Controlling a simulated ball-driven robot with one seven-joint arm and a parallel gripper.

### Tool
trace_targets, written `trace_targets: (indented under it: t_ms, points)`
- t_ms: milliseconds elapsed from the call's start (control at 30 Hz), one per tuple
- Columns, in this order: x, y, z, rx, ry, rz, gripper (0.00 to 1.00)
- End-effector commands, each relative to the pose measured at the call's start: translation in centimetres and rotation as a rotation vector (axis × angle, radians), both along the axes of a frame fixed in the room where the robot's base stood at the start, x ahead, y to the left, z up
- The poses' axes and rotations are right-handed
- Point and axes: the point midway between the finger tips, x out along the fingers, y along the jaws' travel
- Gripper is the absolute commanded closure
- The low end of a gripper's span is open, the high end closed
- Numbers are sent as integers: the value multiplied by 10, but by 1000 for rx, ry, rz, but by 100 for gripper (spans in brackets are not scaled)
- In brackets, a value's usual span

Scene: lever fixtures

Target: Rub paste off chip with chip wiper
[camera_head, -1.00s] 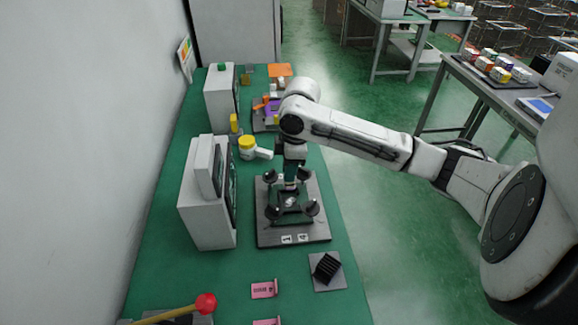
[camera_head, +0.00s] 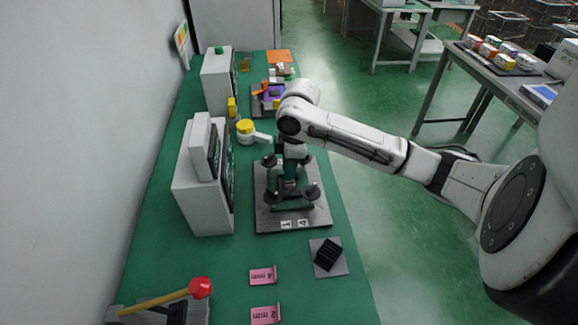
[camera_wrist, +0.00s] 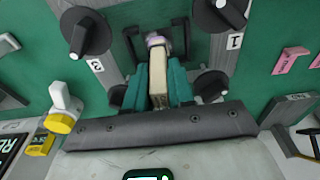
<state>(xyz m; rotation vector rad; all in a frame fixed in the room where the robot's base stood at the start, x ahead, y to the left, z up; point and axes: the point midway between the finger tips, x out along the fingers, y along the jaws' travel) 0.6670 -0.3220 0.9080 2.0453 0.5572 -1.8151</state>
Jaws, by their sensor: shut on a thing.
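My gripper (camera_head: 289,184) points down over the middle of a dark fixture plate (camera_head: 265,218) with black knobs at its corners. In the wrist view, the teal fingers of my gripper (camera_wrist: 160,72) are shut on a beige block, which looks like the chip wiper (camera_wrist: 158,80). Its far end has a pale purple-grey tip close to the plate, between two black handle-like brackets. The chip and any paste are hidden under the wiper and fingers. I cannot tell whether the tip touches the chip.
Left of the plate stands a grey-white box instrument (camera_head: 205,195), with a yellow-lidded bottle (camera_head: 246,130) behind it. A black finned block (camera_head: 327,255), pink tags (camera_head: 263,275) and a red-ball lever (camera_head: 200,288) lie toward the front. Bare green mat lies between them.

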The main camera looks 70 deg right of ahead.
Motion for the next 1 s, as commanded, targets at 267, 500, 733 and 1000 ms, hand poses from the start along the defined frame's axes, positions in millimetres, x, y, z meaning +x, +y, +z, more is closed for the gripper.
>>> trace_targets:
  t_ms: [267,500,733,1000]
  points:
    - [0,0,0,0,0,0,100]
    - [0,0,-1,0,0,0,100]
    - [0,0,-3,0,0,0,100]
    - [0,0,-6,0,0,0,100]
